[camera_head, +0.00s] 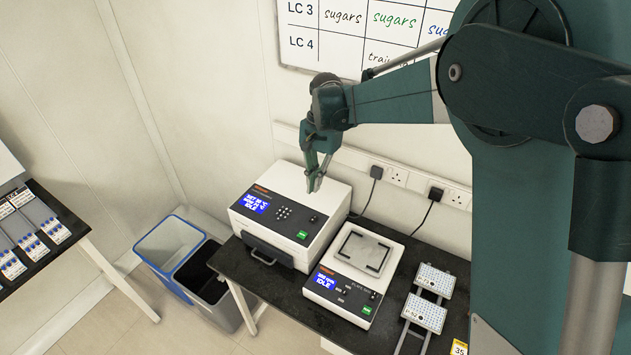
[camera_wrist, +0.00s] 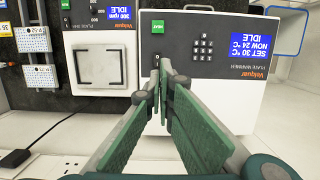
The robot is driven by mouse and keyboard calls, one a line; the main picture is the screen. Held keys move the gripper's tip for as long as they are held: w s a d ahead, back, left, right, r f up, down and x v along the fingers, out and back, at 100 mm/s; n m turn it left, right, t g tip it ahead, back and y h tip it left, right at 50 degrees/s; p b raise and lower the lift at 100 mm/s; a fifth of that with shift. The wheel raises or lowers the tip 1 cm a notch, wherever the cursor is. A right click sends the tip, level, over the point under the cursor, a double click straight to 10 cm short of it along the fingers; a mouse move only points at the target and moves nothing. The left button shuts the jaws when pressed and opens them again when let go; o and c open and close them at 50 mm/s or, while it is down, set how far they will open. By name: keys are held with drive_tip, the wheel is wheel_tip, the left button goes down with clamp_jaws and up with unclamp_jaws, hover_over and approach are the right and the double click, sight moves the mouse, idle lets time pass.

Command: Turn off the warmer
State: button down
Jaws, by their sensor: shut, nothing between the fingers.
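The plate warmer (camera_head: 268,238) is a white box at the back left of the black bench. My gripper (camera_head: 315,187) is above the back part of the warmer, pointing down. In the wrist view its fingertips (camera_wrist: 160,64) are together and empty, near the dark control, which they partly hide.
A plate shaker (camera_head: 336,301), display IDLE, stands right of the warmer. Two well plates (camera_head: 425,314) sit on a rack farther right. Black plugs and cables (camera_head: 376,173) run along the wall behind. Open bins (camera_head: 170,242) stand on the floor left of the bench.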

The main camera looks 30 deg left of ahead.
sight(310, 222)
drive_tip(key=f, duration=0.3)
drive_tip(key=s+f, duration=0.1)
drive_tip(key=f, duration=0.3)
drive_tip(key=s+f, duration=0.1)
drive_tip(key=f, duration=0.3)
drive_tip(key=shift+s+f+p, duration=0.1)
drive_tip(key=shift+f+p, duration=0.1)
drive_tip(key=shift+p, duration=0.2)
drive_tip(key=shift+s+f+t+b, duration=0.35)
drive_tip(key=shift+f+t+b, duration=0.05)
drive_tip(key=shift+t+b, duration=0.2)
drive_tip(key=shift+s+d+f+t+b, duration=0.1)
drive_tip(key=shift+s+t+b, duration=0.1)
drive_tip(key=shift+t+b, duration=0.3)
drive_tip(key=shift+s+f+t+b, duration=0.1)
drive_tip(key=shift+s+t+b, duration=0.05)
drive_tip(key=shift+t+b, duration=0.35)
drive_tip(key=shift+s+b, duration=0.1)
drive_tip(key=shift+b, duration=0.2)
drive_tip(key=shift+s, duration=0.15)
